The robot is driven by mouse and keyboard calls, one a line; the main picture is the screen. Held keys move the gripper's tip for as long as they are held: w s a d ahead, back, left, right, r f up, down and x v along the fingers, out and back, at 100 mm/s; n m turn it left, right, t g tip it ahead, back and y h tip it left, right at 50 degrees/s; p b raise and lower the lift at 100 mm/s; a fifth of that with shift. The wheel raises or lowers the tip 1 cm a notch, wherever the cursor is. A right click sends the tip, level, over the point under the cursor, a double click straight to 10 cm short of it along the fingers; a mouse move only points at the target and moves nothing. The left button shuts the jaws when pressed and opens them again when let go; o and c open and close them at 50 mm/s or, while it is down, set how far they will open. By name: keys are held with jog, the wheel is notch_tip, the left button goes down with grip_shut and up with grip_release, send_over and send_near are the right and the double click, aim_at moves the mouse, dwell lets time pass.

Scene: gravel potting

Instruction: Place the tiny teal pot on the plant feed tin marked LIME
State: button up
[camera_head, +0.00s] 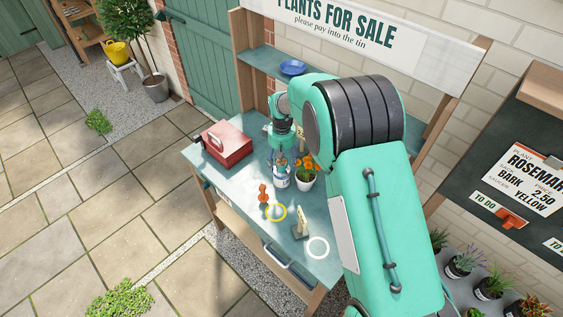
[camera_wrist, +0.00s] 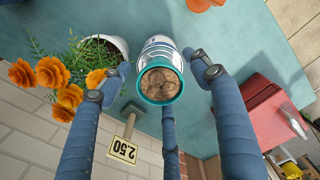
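The tiny teal pot (camera_wrist: 143,92), filled with brown pebbles, is upright in the wrist view. It appears to sit on a white and blue tin (camera_wrist: 158,48), which also shows on the bench in the head view (camera_head: 280,181). No LIME lettering can be read. My gripper (camera_wrist: 162,68) has its blue fingers spread around the pot, with visible gaps at the left and right sides. The third finger passes in front of the pot's near side, and I cannot tell if it touches. In the head view my gripper (camera_head: 281,161) is just above the tin.
A white pot of orange flowers (camera_head: 306,182) stands close beside the tin. A red box (camera_head: 226,143) is at the left of the teal bench.

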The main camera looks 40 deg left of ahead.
aim_at(282, 161)
jog(key=shift+r, duration=0.1)
notch_tip(282, 161, up, 12)
dwell(0.8)
dwell(0.5)
jog(key=shift+r, duration=0.1)
dwell(0.3)
